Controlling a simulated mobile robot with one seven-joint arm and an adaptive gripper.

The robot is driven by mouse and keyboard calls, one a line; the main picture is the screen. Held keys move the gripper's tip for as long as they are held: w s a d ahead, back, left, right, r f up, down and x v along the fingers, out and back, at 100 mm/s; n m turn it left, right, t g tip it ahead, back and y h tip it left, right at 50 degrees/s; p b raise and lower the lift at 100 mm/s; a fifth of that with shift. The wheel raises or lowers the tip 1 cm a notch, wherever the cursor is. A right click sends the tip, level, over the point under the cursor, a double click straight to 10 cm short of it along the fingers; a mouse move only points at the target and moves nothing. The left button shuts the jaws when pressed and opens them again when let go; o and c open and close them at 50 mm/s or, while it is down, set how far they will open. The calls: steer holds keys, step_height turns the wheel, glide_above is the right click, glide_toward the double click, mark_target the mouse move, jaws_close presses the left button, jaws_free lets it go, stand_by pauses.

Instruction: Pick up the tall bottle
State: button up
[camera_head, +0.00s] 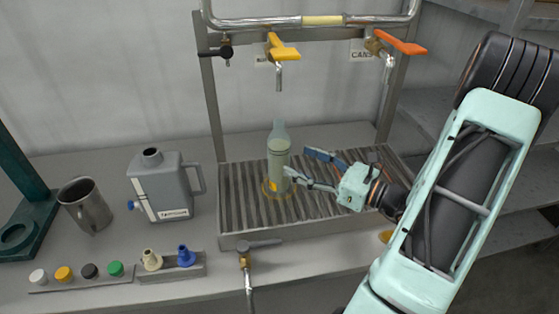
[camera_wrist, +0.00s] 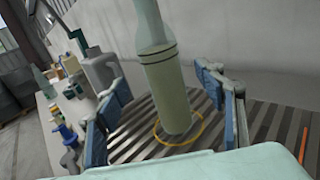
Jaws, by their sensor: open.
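The tall bottle (camera_head: 278,162) is pale green with a narrower neck and stands upright on the slatted drip tray (camera_head: 238,208). A yellow ring (camera_head: 266,192) lies around its base. My gripper (camera_head: 298,168) is open and comes in from the right, with its fingertips close beside the bottle. In the wrist view the bottle (camera_wrist: 168,90) stands ahead, between and beyond the two blue fingers of the gripper (camera_wrist: 165,118). The fingers look apart from it. The bottle's top is cut off in the wrist view.
A grey jug (camera_head: 165,187) and a metal mug (camera_head: 85,205) stand left of the tray. Yellow (camera_head: 283,50) and orange (camera_head: 400,43) tap handles hang above on a pipe frame. A front valve (camera_head: 250,247) and small coloured caps line the bench edge.

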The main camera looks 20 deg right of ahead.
mark_target(279, 149)
steer(key=x, duration=0.2)
steer(key=p+x, duration=0.1)
steer(key=x, duration=0.4)
steer(key=shift+w+a+r, duration=0.1)
steer(key=shift+w+r, duration=0.15)
steer(key=shift+r, duration=0.1)
steer(key=shift+c, duration=0.4)
steer(key=c, duration=1.5)
steer(key=shift+r, duration=0.1)
jaws_close()
steer(key=shift+r, duration=0.1)
